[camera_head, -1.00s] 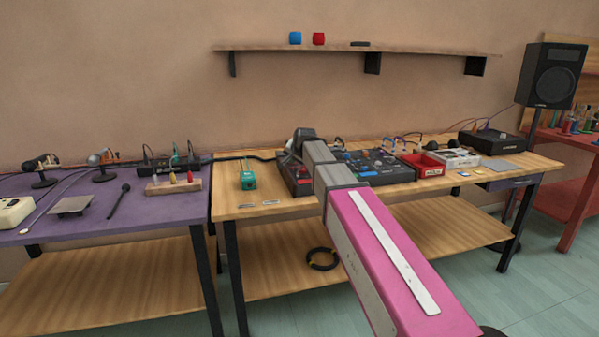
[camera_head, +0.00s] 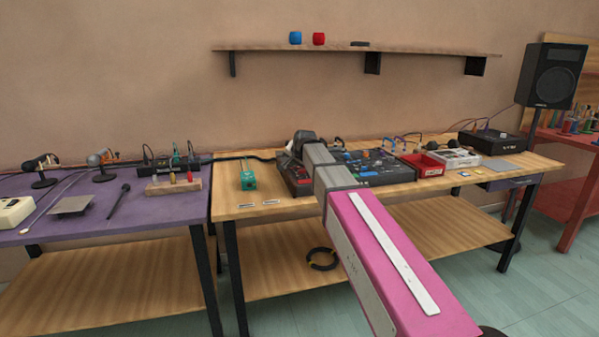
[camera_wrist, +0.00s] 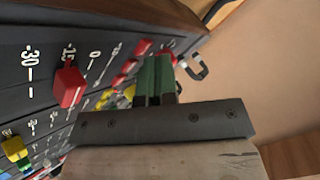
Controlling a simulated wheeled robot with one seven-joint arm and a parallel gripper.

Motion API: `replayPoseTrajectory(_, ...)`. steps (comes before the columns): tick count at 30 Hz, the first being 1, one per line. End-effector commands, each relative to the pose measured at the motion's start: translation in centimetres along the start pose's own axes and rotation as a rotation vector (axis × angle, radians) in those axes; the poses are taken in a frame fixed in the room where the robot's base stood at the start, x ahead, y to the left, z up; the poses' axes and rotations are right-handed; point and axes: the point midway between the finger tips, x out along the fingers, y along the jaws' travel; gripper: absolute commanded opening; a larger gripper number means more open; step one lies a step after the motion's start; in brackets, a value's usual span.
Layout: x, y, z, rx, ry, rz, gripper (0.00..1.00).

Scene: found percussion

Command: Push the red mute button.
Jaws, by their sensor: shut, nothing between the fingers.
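The mixer (camera_head: 372,167) stands on the wooden table, partly behind my arm. In the wrist view its dark panel (camera_wrist: 40,35) fills the left side, with a large red slider cap (camera_wrist: 68,88) by printed numbers. A row of smaller red caps or buttons runs beyond it; one red button (camera_wrist: 142,47) lies right beside my fingertips. I cannot tell which is the mute button, nor whether the fingers touch it. My gripper (camera_wrist: 156,62) has its green fingers shut and empty, close over the panel. In the head view the fingers are hidden by my arm.
Cables and a black box (camera_head: 492,141) are further right. A shelf (camera_head: 350,48) hangs on the wall above. The table's front left is mostly clear.

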Motion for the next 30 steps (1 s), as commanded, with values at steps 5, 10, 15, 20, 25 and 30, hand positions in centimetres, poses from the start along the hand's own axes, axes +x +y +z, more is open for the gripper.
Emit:
replayPoseTrajectory(5, 0.03, 0.02, 0.02, 0.000, 0.000, 0.000, 0.00)
replayPoseTrajectory(10, 0.15, 0.11, 0.10, 0.000, 0.000, 0.000, 0.00)
replayPoseTrajectory(15, 0.20, 0.14, 0.14, 0.000, 0.000, 0.000, 0.00)
replayPoseTrajectory(20, 0.05, 0.02, 0.02, 0.000, 0.000, 0.000, 0.00)
replayPoseTrajectory(25, -0.46, -0.37, -0.37, 0.000, 0.001, -0.001, 0.00)
replayPoseTrajectory(30, -0.68, -0.51, -0.52, 0.000, 0.001, 0.000, 0.00)
